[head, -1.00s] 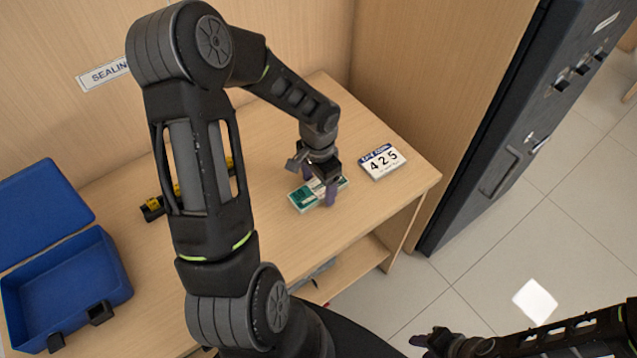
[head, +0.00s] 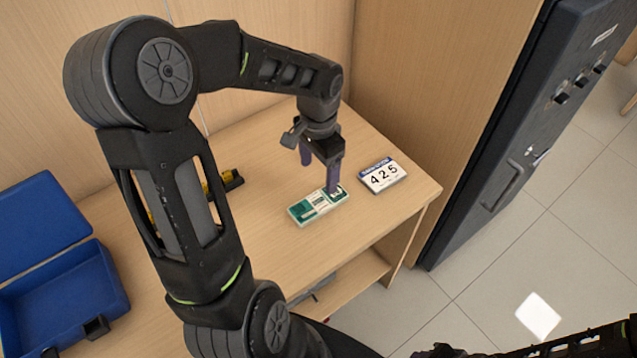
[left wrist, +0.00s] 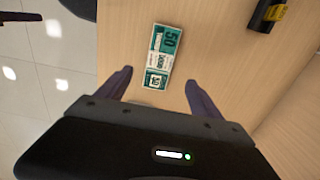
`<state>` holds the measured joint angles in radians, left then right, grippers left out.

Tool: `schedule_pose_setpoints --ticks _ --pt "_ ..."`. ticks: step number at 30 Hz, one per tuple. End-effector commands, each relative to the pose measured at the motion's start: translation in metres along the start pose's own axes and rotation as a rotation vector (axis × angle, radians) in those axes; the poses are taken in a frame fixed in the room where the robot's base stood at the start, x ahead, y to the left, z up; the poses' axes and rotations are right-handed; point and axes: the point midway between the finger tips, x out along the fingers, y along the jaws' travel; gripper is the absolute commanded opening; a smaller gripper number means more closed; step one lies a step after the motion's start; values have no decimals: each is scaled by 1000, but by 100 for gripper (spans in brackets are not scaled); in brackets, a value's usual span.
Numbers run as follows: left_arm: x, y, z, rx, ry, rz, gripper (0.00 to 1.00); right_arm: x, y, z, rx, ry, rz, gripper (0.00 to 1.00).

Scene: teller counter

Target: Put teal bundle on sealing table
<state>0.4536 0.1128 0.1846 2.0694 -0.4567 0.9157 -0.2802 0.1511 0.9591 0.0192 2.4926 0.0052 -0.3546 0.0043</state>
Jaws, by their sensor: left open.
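The teal bundle (head: 312,207), a banded stack of notes, lies flat on the light wooden sealing table (head: 273,242). It also shows in the left wrist view (left wrist: 162,56), just beyond the fingertips. My left gripper (head: 319,176) is open and empty, above and slightly behind the bundle. In the left wrist view the two purple fingers (left wrist: 157,82) stand apart with the bundle's near end between and beyond them. Part of my right arm shows at the bottom right of the head view, but its fingers cannot be made out.
An open blue box (head: 62,297) stands at the left. A black and yellow object (head: 224,183) lies behind my left arm. A dark cabinet (head: 500,150) stands right of the table.

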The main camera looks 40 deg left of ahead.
Motion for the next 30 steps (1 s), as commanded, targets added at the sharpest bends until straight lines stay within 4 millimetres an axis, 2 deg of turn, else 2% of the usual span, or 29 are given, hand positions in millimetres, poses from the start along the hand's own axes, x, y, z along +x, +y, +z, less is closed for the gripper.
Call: schedule_pose_setpoints --ticks 6,30 --pt "-12 0 0 1 -1 0 76 1 0 0 0 1 -1 36" --pt "-11 0 0 0 -1 1 76 1 0 0 0 0 0 36"
